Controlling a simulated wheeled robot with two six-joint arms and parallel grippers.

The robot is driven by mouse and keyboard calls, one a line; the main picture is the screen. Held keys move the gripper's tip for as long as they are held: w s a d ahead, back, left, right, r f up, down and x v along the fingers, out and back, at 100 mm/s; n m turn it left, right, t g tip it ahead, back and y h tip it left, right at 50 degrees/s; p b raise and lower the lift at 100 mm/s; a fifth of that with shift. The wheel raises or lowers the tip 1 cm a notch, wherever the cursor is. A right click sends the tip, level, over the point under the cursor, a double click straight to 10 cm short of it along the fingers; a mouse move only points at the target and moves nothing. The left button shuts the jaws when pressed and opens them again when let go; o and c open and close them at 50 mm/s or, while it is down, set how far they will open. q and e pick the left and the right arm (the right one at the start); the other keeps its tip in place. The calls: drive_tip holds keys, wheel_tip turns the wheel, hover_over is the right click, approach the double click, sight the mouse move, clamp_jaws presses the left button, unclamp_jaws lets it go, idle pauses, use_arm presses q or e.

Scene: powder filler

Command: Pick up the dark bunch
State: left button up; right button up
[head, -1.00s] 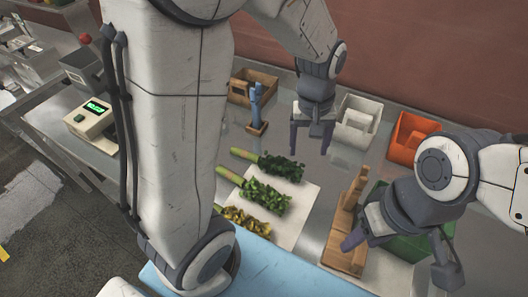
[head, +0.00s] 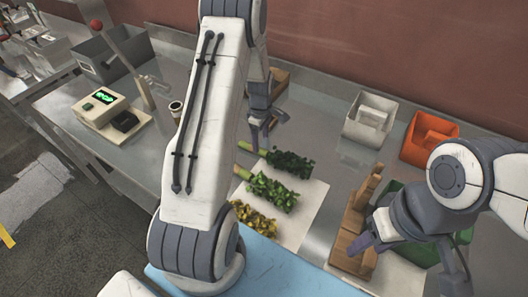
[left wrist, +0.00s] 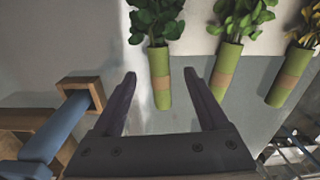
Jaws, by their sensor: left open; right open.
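The dark bunch (head: 290,163) is the darkest green of three leafy bunches and lies furthest back, on a white board (head: 308,205). The left wrist view shows its leaves (left wrist: 156,20) at the top and its pale green, banded stalk (left wrist: 161,85). My left gripper (head: 262,137) is open at the stalk end. In the left wrist view its fingertips (left wrist: 160,75) lie either side of the stalk, which looks unheld; the height gap is unclear. A mid-green bunch (head: 272,190) and a yellowish bunch (head: 254,220) lie nearer. My right gripper (head: 408,258) is open, by a wooden rack.
The wooden rack (head: 352,220) and a green bin (head: 412,250) stand right of the board. White (head: 368,120) and orange (head: 425,138) bins stand behind. A blue-handled tool (left wrist: 50,135) in a wooden holder is close left of my left gripper. A scale (head: 103,108) stands left.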

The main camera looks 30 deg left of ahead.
sight(261, 149)
use_arm(q)
wheel_tip(261, 149, down, 4)
drive_tip(key=shift+a+p, duration=0.1)
drive_tip(key=shift+p, duration=1)
drive_tip(key=shift+f, duration=0.35)
clamp_jaws()
